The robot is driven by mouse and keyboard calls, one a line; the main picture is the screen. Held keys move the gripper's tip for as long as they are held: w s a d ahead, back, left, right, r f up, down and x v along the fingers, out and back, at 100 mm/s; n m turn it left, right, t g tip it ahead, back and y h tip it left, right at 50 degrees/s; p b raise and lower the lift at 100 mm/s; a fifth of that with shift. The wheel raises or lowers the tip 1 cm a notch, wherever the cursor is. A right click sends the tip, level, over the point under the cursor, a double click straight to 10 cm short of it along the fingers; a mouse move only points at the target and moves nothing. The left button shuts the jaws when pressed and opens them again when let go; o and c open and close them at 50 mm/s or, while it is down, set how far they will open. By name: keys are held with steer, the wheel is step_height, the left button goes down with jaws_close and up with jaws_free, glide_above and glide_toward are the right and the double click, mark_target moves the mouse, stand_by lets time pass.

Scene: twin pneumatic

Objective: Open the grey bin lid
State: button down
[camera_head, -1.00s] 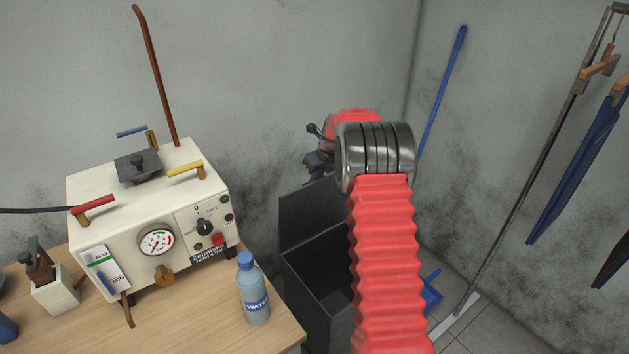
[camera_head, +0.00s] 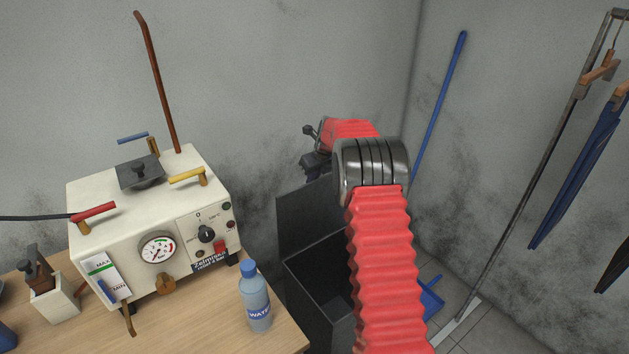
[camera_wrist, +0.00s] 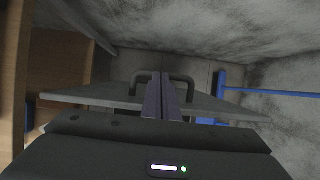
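The dark grey bin (camera_head: 322,289) stands on the floor right of the table. Its lid (camera_head: 305,216) is raised, standing steeply at the back of the open bin. In the wrist view the lid (camera_wrist: 225,108) is a grey plate with a U-shaped handle (camera_wrist: 186,79). My gripper (camera_wrist: 163,76) has its two fingers together, with no gap visible, and they overlap the middle of the handle in the picture. I cannot tell whether they touch it.
A table (camera_head: 205,321) on the left holds a white machine (camera_head: 140,233) and a water bottle (camera_head: 255,298). The wall is close behind the bin. A blue-handled tool (camera_head: 440,105) and a blue dustpan (camera_head: 432,299) are to the right.

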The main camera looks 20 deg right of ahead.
steer(key=shift+r, duration=0.1)
steer(key=v, duration=0.3)
steer(key=w+v, duration=0.1)
steer(key=v, duration=0.5)
steer(key=shift+a+r, duration=0.15)
steer(key=shift+r, duration=0.45)
